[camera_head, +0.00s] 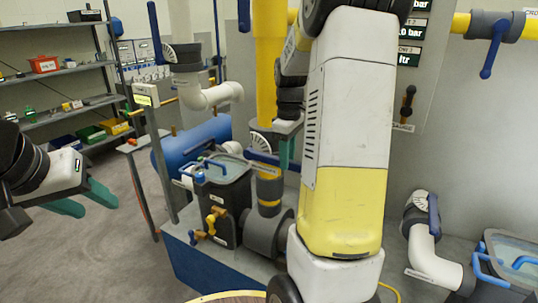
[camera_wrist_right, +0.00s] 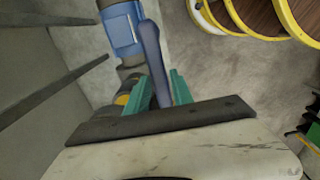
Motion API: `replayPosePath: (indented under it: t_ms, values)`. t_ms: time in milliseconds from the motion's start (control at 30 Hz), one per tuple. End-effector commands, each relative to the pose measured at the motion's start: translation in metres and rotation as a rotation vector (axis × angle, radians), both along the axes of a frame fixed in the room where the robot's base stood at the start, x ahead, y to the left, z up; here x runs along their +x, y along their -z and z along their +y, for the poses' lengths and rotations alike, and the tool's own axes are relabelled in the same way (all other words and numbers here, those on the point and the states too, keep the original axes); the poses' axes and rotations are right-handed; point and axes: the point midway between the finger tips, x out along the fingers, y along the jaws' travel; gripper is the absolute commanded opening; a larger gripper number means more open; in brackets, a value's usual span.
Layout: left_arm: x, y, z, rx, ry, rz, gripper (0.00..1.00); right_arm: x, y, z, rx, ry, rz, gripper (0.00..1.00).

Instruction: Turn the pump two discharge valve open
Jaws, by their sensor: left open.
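A valve with a blue lever handle (camera_head: 262,157) sits on the vertical yellow pipe, with a round white dial above it. Its label is too small to read, so I cannot tell by name which valve it is. My right gripper (camera_head: 287,150) is at this handle, mostly hidden by my arm. In the right wrist view its green fingers (camera_wrist_right: 162,88) stand close on both sides of the blue lever (camera_wrist_right: 150,48), with little or no gap. My left gripper (camera_head: 88,200) is open and empty at the far left, away from the valve.
A dark tank (camera_head: 222,195) with blue handles and yellow taps stands left of the valve, before a blue cylinder (camera_head: 190,145). Another blue-handled valve (camera_head: 433,212) is on a white elbow at right. Shelves (camera_head: 65,72) line the left wall. The left floor is clear.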

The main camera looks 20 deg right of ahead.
Motion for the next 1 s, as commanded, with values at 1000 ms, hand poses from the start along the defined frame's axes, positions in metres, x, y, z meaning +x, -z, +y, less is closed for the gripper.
replayPosePath:
  t_ms: [1000]
  values:
    - [0.0,0.0,0.0,0.0,0.0,0.0,0.45,0.0004,-0.0009,0.0,0.0,0.0,-0.001,0.0]
